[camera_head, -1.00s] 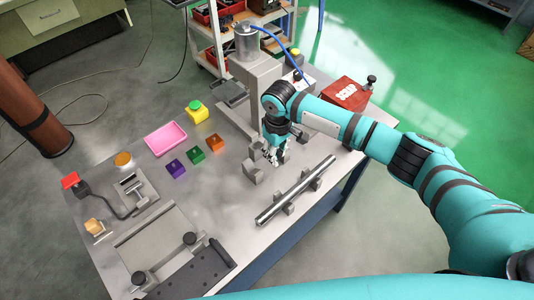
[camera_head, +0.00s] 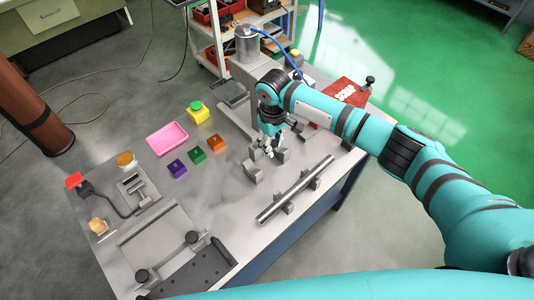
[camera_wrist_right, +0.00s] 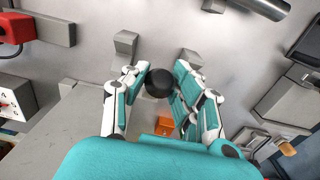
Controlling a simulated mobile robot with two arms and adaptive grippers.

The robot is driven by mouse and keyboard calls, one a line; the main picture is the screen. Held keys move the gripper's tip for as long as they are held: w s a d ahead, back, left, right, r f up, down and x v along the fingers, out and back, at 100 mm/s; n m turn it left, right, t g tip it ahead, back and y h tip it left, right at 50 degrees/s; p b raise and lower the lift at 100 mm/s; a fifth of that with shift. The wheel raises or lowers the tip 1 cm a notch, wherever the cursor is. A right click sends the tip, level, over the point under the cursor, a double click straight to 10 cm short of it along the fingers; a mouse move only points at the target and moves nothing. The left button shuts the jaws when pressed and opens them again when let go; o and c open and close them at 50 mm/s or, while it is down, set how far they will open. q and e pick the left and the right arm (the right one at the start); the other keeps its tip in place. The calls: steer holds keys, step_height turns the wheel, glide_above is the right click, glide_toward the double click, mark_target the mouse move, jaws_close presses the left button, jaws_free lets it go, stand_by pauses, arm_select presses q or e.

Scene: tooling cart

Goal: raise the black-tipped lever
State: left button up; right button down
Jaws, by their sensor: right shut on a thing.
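The black-tipped lever shows in the right wrist view as a round black tip (camera_wrist_right: 158,82) between the two fingers of my right gripper (camera_wrist_right: 160,80). The rest of the lever is hidden. In the head view, my right gripper (camera_head: 267,151) points down above the bench, beside the grey press column. It is shut on the black tip. The tip is not clear in the head view, where the gripper and arm cover it. My left gripper is not in view.
Grey V-shaped blocks (camera_head: 251,170) stand close to the gripper. A steel bar (camera_head: 296,190) lies on supports to the right. An orange block (camera_head: 217,143), a green block (camera_head: 197,156) and a pink tray (camera_head: 167,139) lie left. A red scrap box (camera_head: 350,92) stands behind the arm.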

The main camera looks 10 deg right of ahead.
steer(key=shift+w+a+r, duration=0.1)
steer(key=shift+w+r, duration=0.15)
steer(key=shift+r, duration=0.05)
steer(key=shift+w+a+r, duration=0.35)
steer(key=shift+w+r, duration=0.15)
steer(key=shift+w, duration=0.05)
steer(key=shift+w+a+r, duration=0.1)
steer(key=shift+w+a+r, duration=0.4)
steer(key=shift+w+a, duration=0.05)
steer(key=shift+w, duration=0.25)
steer(key=c, duration=0.9)
jaws_free()
steer(key=shift+s, duration=0.1)
steer(key=shift+f, duration=0.1)
steer(key=shift+d, duration=0.1)
